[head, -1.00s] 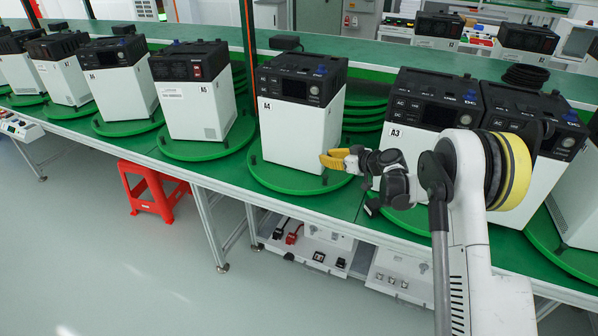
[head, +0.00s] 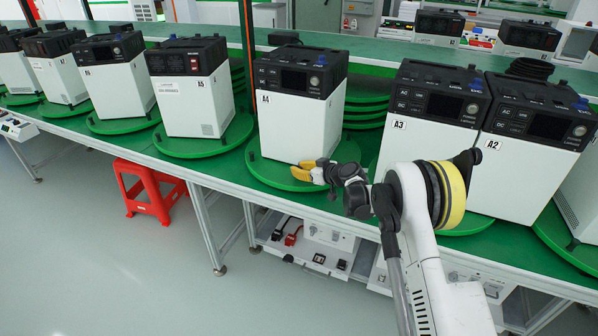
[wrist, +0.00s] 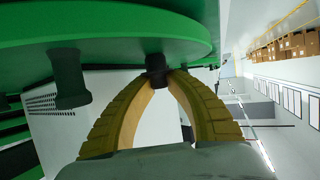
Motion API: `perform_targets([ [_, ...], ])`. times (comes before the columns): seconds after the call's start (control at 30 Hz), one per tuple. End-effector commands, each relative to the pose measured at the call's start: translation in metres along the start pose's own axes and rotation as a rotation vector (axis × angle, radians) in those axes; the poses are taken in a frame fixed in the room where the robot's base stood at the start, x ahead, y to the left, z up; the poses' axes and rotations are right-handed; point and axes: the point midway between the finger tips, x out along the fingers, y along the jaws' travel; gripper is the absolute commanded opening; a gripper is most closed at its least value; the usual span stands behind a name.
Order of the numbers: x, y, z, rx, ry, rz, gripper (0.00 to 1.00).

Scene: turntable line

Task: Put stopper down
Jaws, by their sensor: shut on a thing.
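My gripper (head: 303,172) has curved yellow fingers and is at the front right edge of the green turntable (head: 275,178) under unit A4 (head: 290,125). In the wrist view its fingertips (wrist: 162,76) are closed around a small black stopper (wrist: 156,64). The stopper's upper end in that picture meets the green disc's edge; I cannot tell whether it is seated there. A second black stopper (wrist: 67,78) shows at the disc's edge to the left in the wrist view. The held stopper is too small to make out in the head view.
A red stool (head: 150,190) is on the floor at left.

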Motion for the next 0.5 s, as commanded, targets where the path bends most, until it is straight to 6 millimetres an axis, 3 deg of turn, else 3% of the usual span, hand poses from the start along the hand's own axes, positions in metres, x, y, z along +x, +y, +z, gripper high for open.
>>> perform_targets([
  [0.23, 0.0008, 0.0001, 0.0025, 0.000, 0.000, 0.000, 0.01],
  [0.27, 0.0009, 0.0001, 0.0026, 0.000, 0.000, 0.000, 0.21],
  [0.33, 0.0005, 0.0000, 0.0017, 0.000, 0.000, 0.000, 0.40],
  [0.5, 0.0004, 0.0001, 0.0015, 0.000, 0.000, 0.000, 0.40],
])
